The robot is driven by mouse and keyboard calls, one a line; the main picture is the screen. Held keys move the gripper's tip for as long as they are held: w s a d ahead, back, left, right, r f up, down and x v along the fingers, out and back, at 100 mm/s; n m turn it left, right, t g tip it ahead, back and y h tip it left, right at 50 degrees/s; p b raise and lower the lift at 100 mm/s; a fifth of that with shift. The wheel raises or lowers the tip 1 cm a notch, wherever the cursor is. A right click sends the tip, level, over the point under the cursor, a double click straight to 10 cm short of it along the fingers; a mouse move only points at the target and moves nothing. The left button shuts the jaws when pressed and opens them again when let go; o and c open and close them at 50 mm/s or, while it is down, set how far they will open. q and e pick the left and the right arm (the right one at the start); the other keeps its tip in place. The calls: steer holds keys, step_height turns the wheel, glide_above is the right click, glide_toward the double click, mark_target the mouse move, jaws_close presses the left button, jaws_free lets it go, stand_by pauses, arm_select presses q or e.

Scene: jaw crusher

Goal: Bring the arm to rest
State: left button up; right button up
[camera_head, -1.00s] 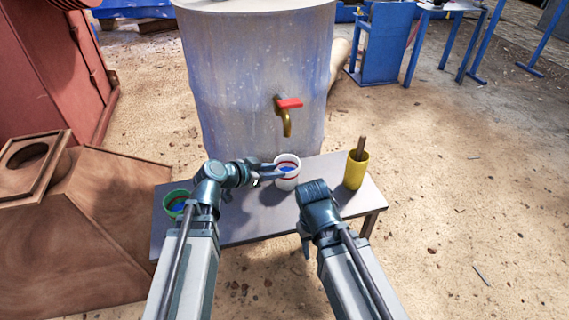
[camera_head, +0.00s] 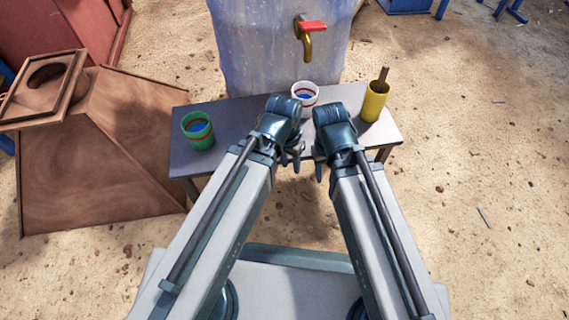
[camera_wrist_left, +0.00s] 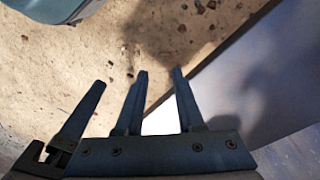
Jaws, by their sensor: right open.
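My left gripper (camera_head: 291,160) points down at the front edge of the small grey table (camera_head: 235,117), below the white cup (camera_head: 305,94) in the head view. Its dark prongs (camera_wrist_left: 132,85) show in the left wrist view with nothing held; how far its jaws are apart is unclear. My right gripper (camera_head: 319,168) is open and empty just to its right, also pointing down. The two grippers are close together but apart. The white cup with a red band and blue inside stands upright at the back of the table, partly hidden by my left wrist.
A green cup (camera_head: 199,132) with blue inside stands at the table's left, a yellow cup (camera_head: 375,102) with a brown stick at its right.

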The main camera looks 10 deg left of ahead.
arm_select(q)
steer(key=shift+s+a+n+g+y, duration=0.3)
steer(key=shift+s+a+n+y, duration=0.5)
steer(key=shift+s+y, duration=0.3)
steer(key=shift+w+r, duration=0.1)
